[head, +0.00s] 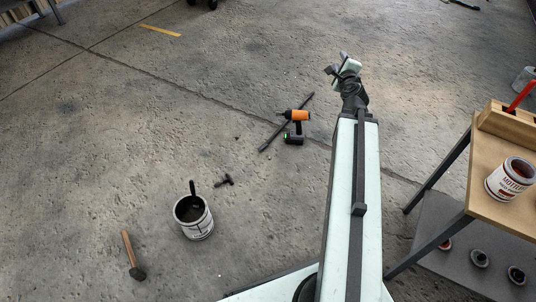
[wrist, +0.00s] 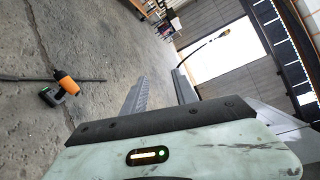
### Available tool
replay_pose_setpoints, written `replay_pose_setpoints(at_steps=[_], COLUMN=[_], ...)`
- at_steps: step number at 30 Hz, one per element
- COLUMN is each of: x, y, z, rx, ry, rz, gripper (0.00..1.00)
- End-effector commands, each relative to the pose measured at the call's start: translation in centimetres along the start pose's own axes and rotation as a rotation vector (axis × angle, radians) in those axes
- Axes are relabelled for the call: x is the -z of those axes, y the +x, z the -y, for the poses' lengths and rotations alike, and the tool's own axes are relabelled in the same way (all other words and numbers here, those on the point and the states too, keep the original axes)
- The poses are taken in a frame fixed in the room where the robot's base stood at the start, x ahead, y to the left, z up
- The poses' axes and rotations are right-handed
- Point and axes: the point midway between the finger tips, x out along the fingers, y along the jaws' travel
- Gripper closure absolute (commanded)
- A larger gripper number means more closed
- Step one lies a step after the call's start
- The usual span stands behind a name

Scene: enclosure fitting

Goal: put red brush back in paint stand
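A red stick-like handle (head: 520,96), perhaps the red brush, rises at a tilt at a wooden holder (head: 508,124) on the table at the right edge. The holder looks like the paint stand; I cannot tell whether the handle sits in it or behind it. No bristles show. My gripper (head: 345,68) is raised over the floor in the upper middle of the head view, well left of the holder. In the wrist view my gripper (wrist: 160,78) has its two fingers apart with nothing between them.
A paint can (head: 508,180) stands on the table (head: 480,195); several cans are on its lower shelf. On the floor lie an orange drill (head: 295,126), a dark rod (head: 272,138), a hammer (head: 132,255) and a bucket (head: 193,218). Open floor surrounds them.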

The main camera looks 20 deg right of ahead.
Motion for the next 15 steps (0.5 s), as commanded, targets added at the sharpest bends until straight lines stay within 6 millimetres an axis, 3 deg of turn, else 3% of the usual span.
replay_pose_setpoints(at_steps=[1, 3, 5, 7, 9, 11, 12, 15], x=[-5.0, -11.0, -15.4, -19.4, -21.7, -22.4, -22.3, -21.6], y=[0.1, -0.9, -3.0, -6.6, -11.4, -15.7, -18.1, -22.3], z=[-3.7, -9.3, -14.5, -20.6, -25.9, -29.2, -30.6, -32.1], rx=[-0.11, -0.269, -0.407, -0.57, -0.735, -0.871, -0.95, -1.098], ry=[-0.154, -0.399, -0.623, -0.901, -1.18, -1.403, -1.522, -1.719], rz=[0.103, 0.256, 0.401, 0.587, 0.784, 0.949, 1.041, 1.203], gripper=[0.66, 0.66, 0.66, 0.66, 0.66, 0.66, 0.66, 0.66])
